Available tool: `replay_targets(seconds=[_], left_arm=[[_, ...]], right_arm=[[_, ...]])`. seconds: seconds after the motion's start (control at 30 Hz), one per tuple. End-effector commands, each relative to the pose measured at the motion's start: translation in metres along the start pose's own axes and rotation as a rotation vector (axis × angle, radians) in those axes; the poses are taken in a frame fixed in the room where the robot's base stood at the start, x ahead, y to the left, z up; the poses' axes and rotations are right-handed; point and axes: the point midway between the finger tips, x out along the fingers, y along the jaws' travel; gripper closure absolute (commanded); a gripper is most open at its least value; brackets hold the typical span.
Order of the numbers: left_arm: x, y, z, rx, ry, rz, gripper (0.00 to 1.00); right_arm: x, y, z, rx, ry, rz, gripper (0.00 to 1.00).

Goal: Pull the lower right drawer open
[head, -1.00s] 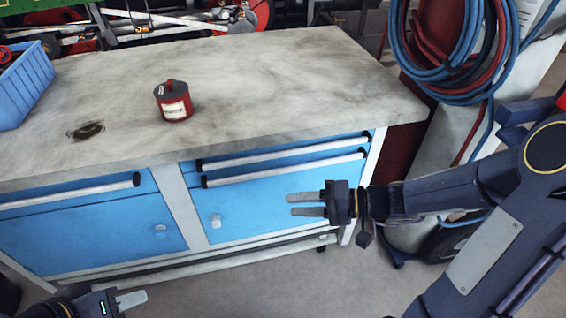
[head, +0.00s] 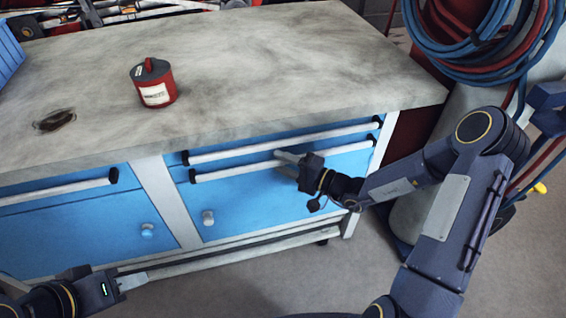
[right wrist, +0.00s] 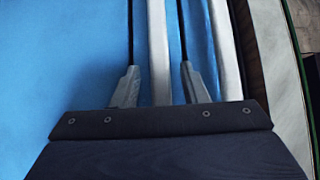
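The lower right drawer (head: 250,192) is a blue front with a pale bar handle (head: 235,172), below a shallow upper drawer with a similar handle (head: 240,153). Both look shut. My right gripper (head: 288,160) is at the lower handle, right of its middle. In the right wrist view, the lower handle (right wrist: 158,50) runs between the two fingers of the right gripper (right wrist: 158,85), with gaps on both sides. The upper handle (right wrist: 222,50) lies outside the fingers. My left gripper (head: 133,281) is low at the left, apart from the cabinet; its finger gap is unclear.
A red can (head: 155,88) stands on the grey worktop (head: 250,75). A blue crate (head: 8,52) is at the far left edge. Blue and red hoses (head: 470,45) hang at the right. Floor (head: 280,275) in front of the cabinet is clear.

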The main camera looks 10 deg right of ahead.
Motion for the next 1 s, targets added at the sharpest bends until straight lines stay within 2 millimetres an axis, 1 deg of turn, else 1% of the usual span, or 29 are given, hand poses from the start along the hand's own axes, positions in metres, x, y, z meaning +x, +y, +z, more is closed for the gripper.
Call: replay_targets(seconds=[0.1,0.27,0.3,0.6,0.87,1.0], left_arm=[[0.0002,-0.0001,0.0001,0.0,0.0,0.0,0.64],[0.0002,-0.0001,0.0001,0.0,0.0,0.0,0.64],[0.0002,-0.0001,0.0001,0.0,0.0,0.0,0.64],[0.0002,-0.0001,0.0001,0.0,0.0,0.0,0.64],[0.0003,-0.0001,0.0002,0.0,0.0,0.0,0.64],[0.0011,-0.0005,0.0006,0.0,0.0,0.0,0.64]], right_arm=[[0.0036,-0.0004,0.0004,0.0,-0.001,-0.001,0.6],[0.0036,-0.0004,0.0003,0.0,-0.001,0.0,0.6],[0.0035,-0.0004,0.0002,0.0,-0.001,0.0,0.61],[0.0032,-0.0003,0.0002,0.0,-0.001,0.0,1.0],[0.0027,-0.0001,-0.0002,0.0,0.0,0.001,1.0],[-0.0025,0.0006,-0.0052,0.0,0.002,0.002,1.0]])
